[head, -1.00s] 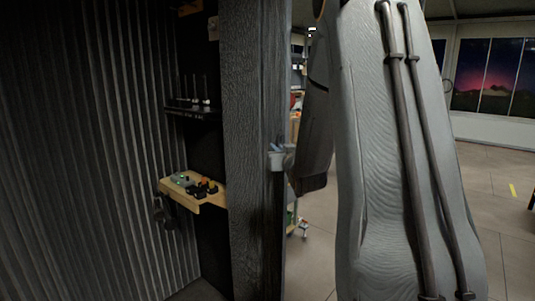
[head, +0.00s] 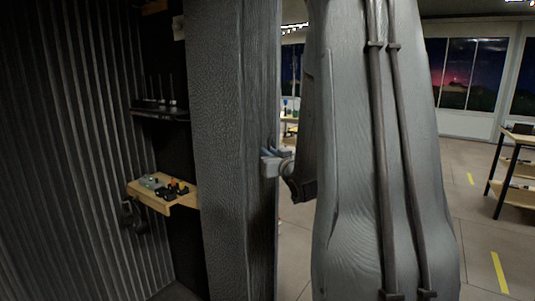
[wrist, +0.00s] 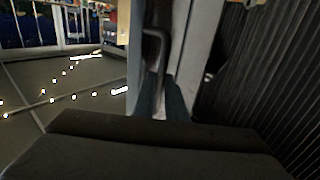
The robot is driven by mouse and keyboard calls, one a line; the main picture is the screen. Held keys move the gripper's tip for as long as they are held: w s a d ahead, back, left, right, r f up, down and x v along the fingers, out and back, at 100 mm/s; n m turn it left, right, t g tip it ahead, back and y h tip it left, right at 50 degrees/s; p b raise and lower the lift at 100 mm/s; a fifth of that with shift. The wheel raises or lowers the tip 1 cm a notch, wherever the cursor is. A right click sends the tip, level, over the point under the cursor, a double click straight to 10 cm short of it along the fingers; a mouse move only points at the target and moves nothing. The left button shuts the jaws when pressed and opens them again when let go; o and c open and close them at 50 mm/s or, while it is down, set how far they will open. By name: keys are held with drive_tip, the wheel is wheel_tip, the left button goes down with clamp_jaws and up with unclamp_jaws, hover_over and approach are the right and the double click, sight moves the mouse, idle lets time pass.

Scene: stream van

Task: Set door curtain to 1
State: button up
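The door curtain (head: 70,160) is a dark grey pleated sheet that fills the left of the head view. Dark pleats also show at the right of the wrist view (wrist: 270,75). My gripper (head: 273,163) is at the right edge of a wide grey post, to the right of the curtain and apart from it. In the wrist view, a dark bent handle (wrist: 163,42) stands by a pale upright panel, close to my bluish fingers (wrist: 160,103). I cannot tell whether the fingers are open or hold the handle.
The grey post (head: 230,150) stands between the curtain and my arm. A table (head: 515,150) stands at the right. Open tiled floor (head: 470,200) lies between.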

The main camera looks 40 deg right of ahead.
drive_tip(key=shift+o, duration=0.2)
drive_tip(key=b+v, duration=0.1)
drive_tip(key=v, duration=0.6)
drive_tip(key=shift+s+b, duration=0.35)
drive_tip(key=shift+s, duration=0.05)
drive_tip(key=shift+a, duration=0.1)
drive_tip(key=s+a+f+g+y, duration=0.1)
drive_tip(key=a+f+g+y, duration=0.1)
drive_tip(key=a+f+g, duration=0.9)
drive_tip(key=s+a+f+n+g+y, duration=0.1)
drive_tip(key=s+a+f+g, duration=0.2)
drive_tip(key=s+a+f, duration=0.2)
drive_tip(key=s+a+f+n+g+y, duration=0.1)
drive_tip(key=s+a+f+g, duration=0.1)
drive_tip(key=s+a+f, duration=0.4)
drive_tip(key=s+a, duration=0.5)
drive_tip(key=a, duration=0.1)
drive_tip(key=shift+a+n+g, duration=0.25)
drive_tip(key=shift+n+g, duration=0.15)
